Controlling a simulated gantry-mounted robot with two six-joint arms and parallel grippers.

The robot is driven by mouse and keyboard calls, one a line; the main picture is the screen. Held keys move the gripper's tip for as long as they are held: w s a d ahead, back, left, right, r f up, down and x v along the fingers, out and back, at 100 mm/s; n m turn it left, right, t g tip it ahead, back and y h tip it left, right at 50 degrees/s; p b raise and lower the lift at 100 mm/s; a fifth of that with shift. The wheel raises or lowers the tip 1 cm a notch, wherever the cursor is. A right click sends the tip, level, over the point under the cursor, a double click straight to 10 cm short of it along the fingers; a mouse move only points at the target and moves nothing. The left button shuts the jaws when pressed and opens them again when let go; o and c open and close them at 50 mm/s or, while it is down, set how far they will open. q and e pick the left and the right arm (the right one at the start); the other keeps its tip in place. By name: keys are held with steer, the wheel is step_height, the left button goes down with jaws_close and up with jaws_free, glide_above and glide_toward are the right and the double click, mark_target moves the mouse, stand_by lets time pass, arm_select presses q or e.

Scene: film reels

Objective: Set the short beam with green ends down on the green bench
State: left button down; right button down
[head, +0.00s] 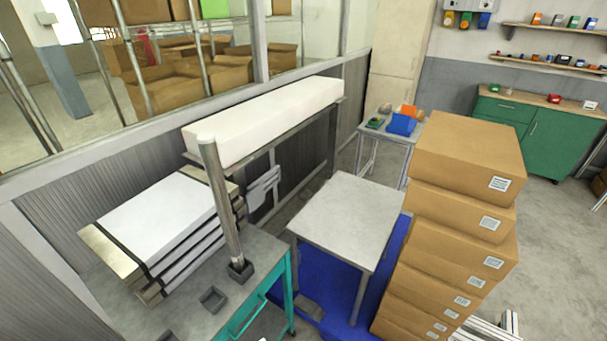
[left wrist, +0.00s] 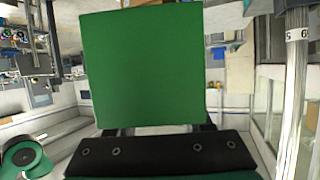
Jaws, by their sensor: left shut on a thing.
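In the left wrist view a large square green end face of the short beam (left wrist: 142,70) fills the upper middle. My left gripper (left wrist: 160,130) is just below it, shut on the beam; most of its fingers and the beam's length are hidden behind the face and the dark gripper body. Neither the beam nor my grippers show in the head view. The green bench (head: 262,256) is at the lower left of the head view, with a grey top and teal-green legs. An upright grey post (head: 221,205) stands in a socket on it. My right gripper is not in view.
Empty square sockets (head: 213,299) sit on the bench top. White panels with dark straps (head: 160,215) lie stacked at its left. A long white beam (head: 265,120) rests behind. A bare grey table (head: 348,215) and stacked cartons (head: 468,160) stand to the right.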

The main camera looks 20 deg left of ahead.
arm_select(q)
steer(key=d+r, duration=0.2)
steer(key=d, duration=0.3)
step_height(320, 180, up, 16)
steer(key=a+p, duration=0.1)
steer(key=p, duration=1.9)
steer(key=shift+w+a+f, duration=0.15)
steer(key=shift+w+f, duration=0.1)
steer(key=shift+w, duration=0.2)
